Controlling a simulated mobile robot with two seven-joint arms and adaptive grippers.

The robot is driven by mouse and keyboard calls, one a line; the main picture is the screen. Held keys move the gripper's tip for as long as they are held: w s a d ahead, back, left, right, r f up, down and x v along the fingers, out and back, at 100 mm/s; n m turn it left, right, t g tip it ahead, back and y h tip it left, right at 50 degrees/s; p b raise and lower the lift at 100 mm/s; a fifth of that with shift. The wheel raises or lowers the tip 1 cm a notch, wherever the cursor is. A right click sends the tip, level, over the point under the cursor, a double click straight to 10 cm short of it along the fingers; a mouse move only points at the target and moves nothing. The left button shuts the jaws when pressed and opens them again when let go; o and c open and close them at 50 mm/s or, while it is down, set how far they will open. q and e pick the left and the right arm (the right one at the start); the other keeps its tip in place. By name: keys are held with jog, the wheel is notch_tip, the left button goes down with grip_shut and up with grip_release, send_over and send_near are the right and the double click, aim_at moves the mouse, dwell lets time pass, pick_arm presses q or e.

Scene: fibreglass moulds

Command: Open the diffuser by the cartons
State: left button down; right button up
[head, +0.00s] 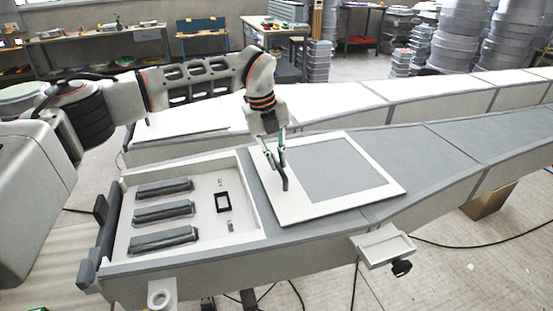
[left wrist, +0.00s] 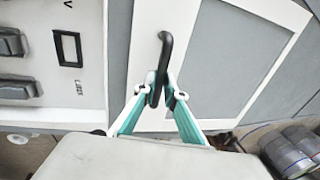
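A white square frame with a grey panel (head: 350,168) lies flat on the long grey mould, its near-left edge under my left gripper; it also fills much of the left wrist view (left wrist: 225,60). A black hooked handle (left wrist: 166,48) stands at the frame's white border, and its end shows in the head view (head: 285,183). My left gripper (left wrist: 160,92) points down, its green fingers closed around the handle's lower part; it also shows in the head view (head: 276,160). A brown carton (head: 488,202) is partly hidden behind the mould at right. My right gripper is out of view.
A white recessed panel (head: 212,230) with several dark grey bars and a small black-framed window lies left of the frame. A second long mould (head: 330,98) runs behind. Cables cross the floor.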

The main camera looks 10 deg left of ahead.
pick_arm(q)
jog(key=c, duration=2.1)
grip_release()
jog(key=shift+f, duration=0.1)
jog(key=r, duration=0.4)
jog(key=a+r, duration=0.1)
jog(key=r, duration=0.3)
jog(key=s+a+r, duration=0.1)
jog(key=r, duration=0.3)
jog(key=shift+s, duration=0.1)
jog(key=shift+f, duration=0.1)
